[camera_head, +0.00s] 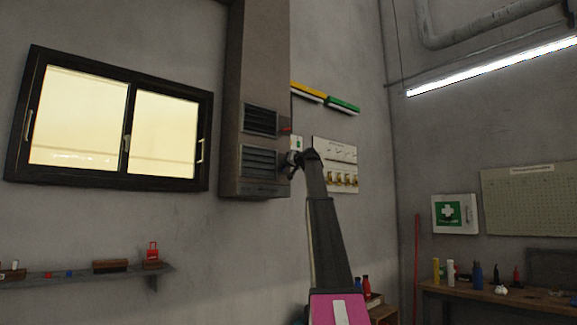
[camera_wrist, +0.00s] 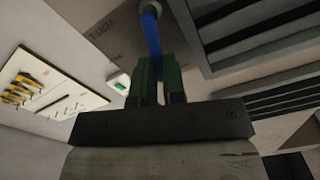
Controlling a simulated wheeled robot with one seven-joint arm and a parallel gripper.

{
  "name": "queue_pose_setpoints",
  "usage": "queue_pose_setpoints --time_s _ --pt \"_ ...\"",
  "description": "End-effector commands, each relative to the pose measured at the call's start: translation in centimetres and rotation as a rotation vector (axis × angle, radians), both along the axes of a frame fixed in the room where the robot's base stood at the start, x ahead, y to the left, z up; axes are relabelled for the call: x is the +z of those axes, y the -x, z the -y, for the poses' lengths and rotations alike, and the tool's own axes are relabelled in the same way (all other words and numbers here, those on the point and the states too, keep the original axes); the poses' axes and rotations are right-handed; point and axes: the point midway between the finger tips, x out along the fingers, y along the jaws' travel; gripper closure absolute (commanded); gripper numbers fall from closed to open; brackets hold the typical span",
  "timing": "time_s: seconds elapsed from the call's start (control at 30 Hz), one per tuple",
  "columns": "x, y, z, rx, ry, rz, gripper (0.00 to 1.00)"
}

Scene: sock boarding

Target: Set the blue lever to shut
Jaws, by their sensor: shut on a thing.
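The blue lever (camera_wrist: 152,36) shows in the wrist view as a narrow blue bar running down from a pale round pivot, on a grey plate (camera_wrist: 112,28) marked with a VENT label. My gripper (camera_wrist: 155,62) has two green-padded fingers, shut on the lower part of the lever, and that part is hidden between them. In the head view my gripper (camera_head: 291,166) is at the right side of the grey duct, beside its lower louvre. The lever cannot be made out there.
The tall duct (camera_head: 265,60) has dark louvres (camera_head: 259,162). A white board (camera_head: 335,150) with several yellow-handled items hangs close to the right of my gripper. A window (camera_head: 115,120) is at the left, and a workbench (camera_head: 500,296) stands at the right.

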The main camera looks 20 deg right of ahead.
Motion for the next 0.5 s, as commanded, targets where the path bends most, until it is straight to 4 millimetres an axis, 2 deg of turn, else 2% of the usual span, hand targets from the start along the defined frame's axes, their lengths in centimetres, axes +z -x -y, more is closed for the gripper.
queue_pose_setpoints --time_s 0.2,0.5 --pt "0.1 0.3 -0.7 0.001 0.157 0.055 1.00" --pt "0.1 0.5 -1.2 0.000 0.291 0.103 1.00"
